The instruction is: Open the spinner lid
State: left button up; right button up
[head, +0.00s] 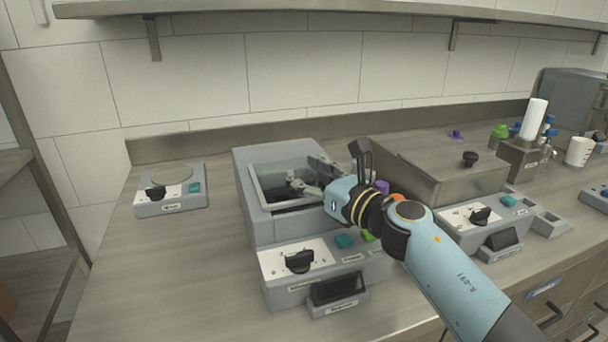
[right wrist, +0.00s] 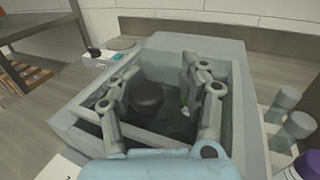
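The spinner (head: 240,190) is a grey box at the middle of the counter. Whether the fingers touch the lid is unclear. My left gripper is out of view.
A control panel with a black dial (head: 299,262) is on the spinner's front. A small grey scale-like device (head: 170,203) stands to the left, with bare counter between. To the right are a lidded metal bath (head: 440,165), a white cylinder (head: 534,119) and a cup (head: 579,152). A shelf runs above.

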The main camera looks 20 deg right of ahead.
jog(key=shift+o, duration=0.2)
jog(key=shift+a, duration=0.15)
jog(key=shift+s, duration=0.1)
jog(key=shift+s+d+f, duration=0.1)
jog(key=shift+s+d, duration=0.1)
jog(key=shift+s, duration=0.15)
jog(key=v, duration=1.1)
